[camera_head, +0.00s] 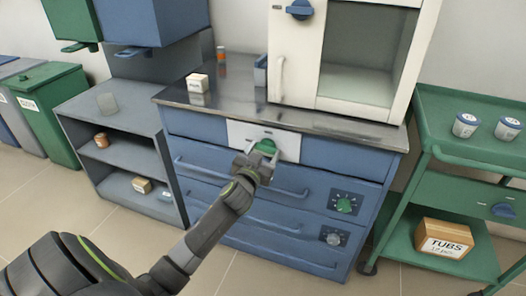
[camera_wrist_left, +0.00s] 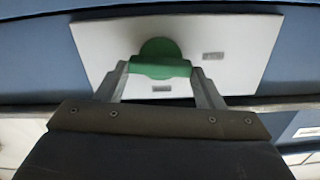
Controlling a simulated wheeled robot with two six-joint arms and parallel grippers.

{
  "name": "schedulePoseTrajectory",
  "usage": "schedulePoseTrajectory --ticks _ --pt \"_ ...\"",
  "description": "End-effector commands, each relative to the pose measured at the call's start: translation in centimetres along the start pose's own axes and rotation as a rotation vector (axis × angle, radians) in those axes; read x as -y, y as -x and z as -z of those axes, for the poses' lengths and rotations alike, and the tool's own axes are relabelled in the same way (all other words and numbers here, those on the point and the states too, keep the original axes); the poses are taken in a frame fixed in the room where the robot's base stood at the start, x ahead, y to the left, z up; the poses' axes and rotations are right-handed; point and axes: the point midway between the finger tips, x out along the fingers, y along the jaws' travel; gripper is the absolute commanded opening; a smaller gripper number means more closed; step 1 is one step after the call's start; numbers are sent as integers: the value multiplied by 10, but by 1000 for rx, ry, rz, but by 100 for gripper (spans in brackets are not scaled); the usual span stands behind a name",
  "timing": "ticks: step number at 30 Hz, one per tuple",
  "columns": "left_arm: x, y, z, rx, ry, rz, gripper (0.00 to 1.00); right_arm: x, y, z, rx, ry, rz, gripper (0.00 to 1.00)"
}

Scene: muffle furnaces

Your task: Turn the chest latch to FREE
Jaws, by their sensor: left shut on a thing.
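The chest latch is a green knob with a bar handle (camera_head: 265,147) on a white plate (camera_head: 288,145), set in the top of the blue drawer chest (camera_head: 330,153). My left gripper (camera_head: 259,157) is at the latch, with its fingers shut on the bar. In the left wrist view the green latch (camera_wrist_left: 160,66) lies between the two fingertips, its bar level across the picture. Two small grey labels show on the plate, one to the right of the knob and one below it; I cannot read them. My right gripper is not in view.
A white cabinet (camera_head: 288,50) with a glass door stands on the chest's worktop (camera_head: 236,95), near a small white box (camera_head: 197,83). A green cart (camera_head: 440,155) stands close on the right, a grey shelf (camera_head: 130,118) on the left.

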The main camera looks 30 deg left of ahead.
Motion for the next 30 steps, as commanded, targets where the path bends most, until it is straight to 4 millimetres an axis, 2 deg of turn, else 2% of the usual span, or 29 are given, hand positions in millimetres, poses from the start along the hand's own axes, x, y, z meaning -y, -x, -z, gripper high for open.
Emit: schedulePoseTrajectory --ticks 5,9,15,30 --pt "-1 0 2 1 -146 0 39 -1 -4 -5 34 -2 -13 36" --pt "-1 0 2 2 -279 0 39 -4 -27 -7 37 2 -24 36" --pt "-2 0 1 2 -469 0 39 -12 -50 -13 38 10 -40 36" --pt "-5 0 -2 2 -945 -1 39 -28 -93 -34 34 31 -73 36"
